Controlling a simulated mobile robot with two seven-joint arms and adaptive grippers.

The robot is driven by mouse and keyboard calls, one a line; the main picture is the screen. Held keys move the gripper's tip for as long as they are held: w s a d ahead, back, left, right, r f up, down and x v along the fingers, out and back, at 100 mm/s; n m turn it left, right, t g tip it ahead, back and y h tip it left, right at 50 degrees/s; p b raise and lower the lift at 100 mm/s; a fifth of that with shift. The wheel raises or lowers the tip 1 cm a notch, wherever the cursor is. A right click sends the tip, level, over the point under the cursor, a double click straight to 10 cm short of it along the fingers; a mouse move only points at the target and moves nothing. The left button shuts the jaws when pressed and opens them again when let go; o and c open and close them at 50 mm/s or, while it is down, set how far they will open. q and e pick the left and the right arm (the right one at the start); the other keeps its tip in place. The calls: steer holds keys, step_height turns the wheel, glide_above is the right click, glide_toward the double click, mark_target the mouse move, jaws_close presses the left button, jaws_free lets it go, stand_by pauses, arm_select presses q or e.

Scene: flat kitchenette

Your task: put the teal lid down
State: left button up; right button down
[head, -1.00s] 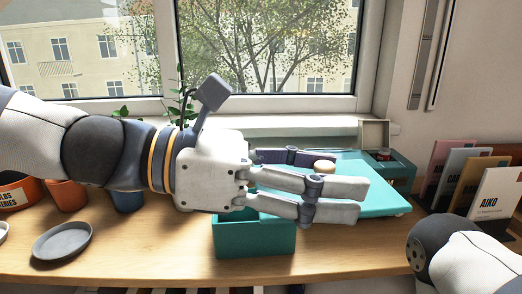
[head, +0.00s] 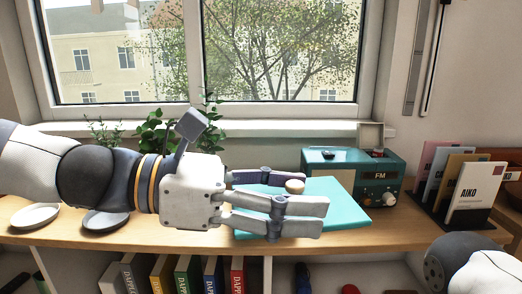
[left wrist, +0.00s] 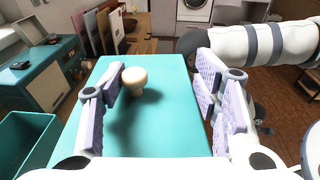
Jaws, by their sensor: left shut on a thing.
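The teal lid (head: 338,203) is a flat square panel with a cream knob (head: 295,186). My left gripper (head: 290,205) reaches in from the left and is shut on the lid, its fingers on either side of the knob. In the left wrist view the lid (left wrist: 165,125) fills the middle, with the knob (left wrist: 135,80) nearer the left finger. The contact itself is not clear. The lid appears level over the wooden counter, but I cannot tell how high. My right gripper is out of view.
A teal radio (head: 372,180) stands behind the lid, and a card rack (head: 455,219) stands to the right. An open teal box (left wrist: 22,140) shows in the left wrist view. Books (head: 212,275) stand below the counter.

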arm_select(q)
steer(key=w+a+f+n+t+y, duration=0.1)
steer(key=w+a+f+n+t, duration=0.15)
steer(key=a+f, duration=0.4)
steer(key=w+a+f+n+t, duration=0.1)
steer(key=a+f+t, duration=0.2)
steer(key=a+f, duration=0.35)
steer(key=s+a+f+n+t+y, duration=0.2)
steer(key=s+a+f, duration=0.3)
steer(key=a+f, duration=0.3)
